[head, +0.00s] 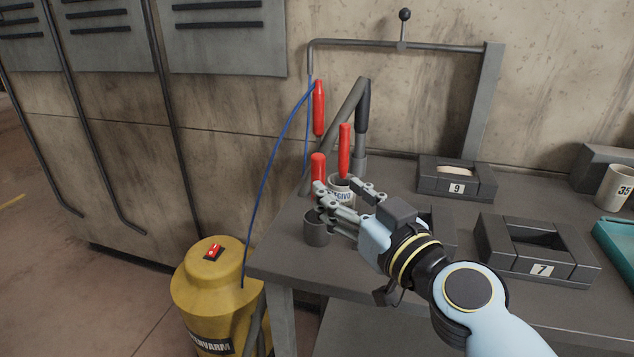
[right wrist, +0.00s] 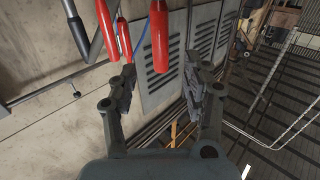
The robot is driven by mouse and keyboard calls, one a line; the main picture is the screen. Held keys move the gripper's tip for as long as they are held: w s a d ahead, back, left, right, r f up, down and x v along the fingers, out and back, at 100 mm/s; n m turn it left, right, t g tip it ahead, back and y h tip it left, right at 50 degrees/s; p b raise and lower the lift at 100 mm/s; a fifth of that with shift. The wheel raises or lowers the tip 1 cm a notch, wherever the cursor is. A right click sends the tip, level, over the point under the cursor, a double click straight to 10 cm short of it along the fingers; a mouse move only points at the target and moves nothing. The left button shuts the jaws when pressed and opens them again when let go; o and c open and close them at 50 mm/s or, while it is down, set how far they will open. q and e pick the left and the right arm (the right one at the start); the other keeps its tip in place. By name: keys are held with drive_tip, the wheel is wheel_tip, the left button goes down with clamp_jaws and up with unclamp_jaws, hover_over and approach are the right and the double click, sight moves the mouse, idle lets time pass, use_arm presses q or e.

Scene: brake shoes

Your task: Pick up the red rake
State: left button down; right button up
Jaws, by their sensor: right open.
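Several red handles show, and I cannot tell by shape which one is the rake. One red handle (head: 344,150) stands upright above a white mug (head: 341,181) with dark lettering. A second, shorter-looking red handle (head: 318,165) rises just left of it, its lower part hidden behind my fingers. My right gripper (head: 339,186) is open and empty at the mug, its fingers partly covering it. In the right wrist view, the nearest red handle (right wrist: 160,42) lies ahead of the gap between my open fingers (right wrist: 160,76). My left gripper is out of view.
A third red handle (head: 318,108) hangs by a blue cable (head: 265,168). A dark cup (head: 316,230) stands near the bench's left edge. Dark block trays marked 9 (head: 456,188) and 7 (head: 541,269) lie to the right. A yellow machine (head: 215,290) stands on the floor.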

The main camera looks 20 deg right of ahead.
sight(321, 174)
drive_tip(key=shift+w+a, duration=0.2)
drive_tip(key=shift+w, duration=0.85)
drive_tip(key=w, duration=0.1)
drive_tip(key=w+p, duration=0.1)
drive_tip(key=w, duration=0.1)
drive_tip(key=w+a, duration=0.1)
drive_tip(key=shift+w+r+p, duration=0.2)
drive_tip(key=shift+r+p, duration=0.05)
drive_tip(key=shift+p, duration=0.15)
drive_tip(key=shift+w+f, duration=0.1)
drive_tip(key=shift+w, duration=0.35)
clamp_jaws()
